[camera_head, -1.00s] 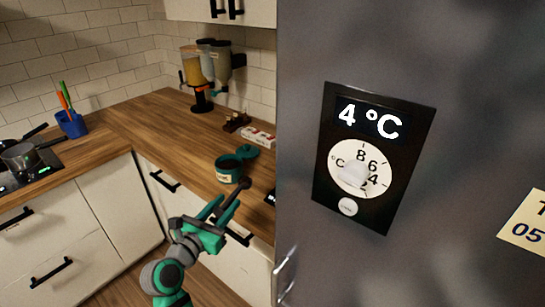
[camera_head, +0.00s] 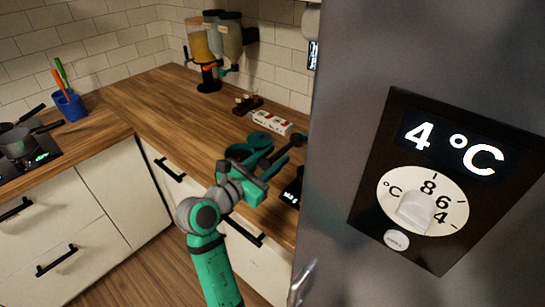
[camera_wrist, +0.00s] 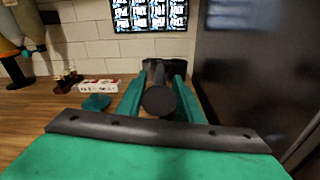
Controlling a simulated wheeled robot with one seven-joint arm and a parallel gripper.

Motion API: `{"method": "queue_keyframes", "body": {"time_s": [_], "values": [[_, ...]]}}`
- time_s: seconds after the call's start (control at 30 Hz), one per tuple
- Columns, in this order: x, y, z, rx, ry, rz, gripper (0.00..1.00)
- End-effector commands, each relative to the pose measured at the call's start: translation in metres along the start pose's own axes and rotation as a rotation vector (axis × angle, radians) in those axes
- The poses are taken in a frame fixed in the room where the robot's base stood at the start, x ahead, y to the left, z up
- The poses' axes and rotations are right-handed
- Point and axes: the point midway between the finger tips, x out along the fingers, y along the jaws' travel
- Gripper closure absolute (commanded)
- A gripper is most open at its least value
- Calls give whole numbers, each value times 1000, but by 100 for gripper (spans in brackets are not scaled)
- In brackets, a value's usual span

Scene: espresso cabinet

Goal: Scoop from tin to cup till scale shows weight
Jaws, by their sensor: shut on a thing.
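My gripper (camera_head: 272,165) is shut on a dark scoop (camera_head: 291,145) above the counter's front part. In the wrist view the scoop's round handle end (camera_wrist: 158,101) lies between the two green fingers, with its dark head beyond them. I cannot tell whether the scoop holds anything. The dark green tin (camera_head: 238,152) stands just behind my gripper, partly covered by it. Its green lid (camera_head: 260,139) lies next to it and also shows in the wrist view (camera_wrist: 96,102). A black scale (camera_head: 292,188) with a small lit display shows at the fridge's edge; its reading is too small to tell. I cannot make out the cup.
A grey fridge (camera_head: 345,60) with a 4 °C panel blocks the right side. A white-and-red box (camera_head: 271,122) and a dark rack (camera_head: 246,103) stand behind the lid. Dispensers (camera_head: 212,45) stand at the back.

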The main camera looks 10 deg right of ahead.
Motion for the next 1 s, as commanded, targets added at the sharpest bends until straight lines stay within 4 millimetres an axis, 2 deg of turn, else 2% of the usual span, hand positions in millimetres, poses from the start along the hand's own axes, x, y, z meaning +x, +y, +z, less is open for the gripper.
{"method": "queue_keyframes", "body": {"time_s": [0.17,0.6,1.0], "values": [[2,-4,-2,19,-1,-8,90],[2,-8,-34,96,0,1,90],[2,-9,-37,138,-2,4,90]]}}
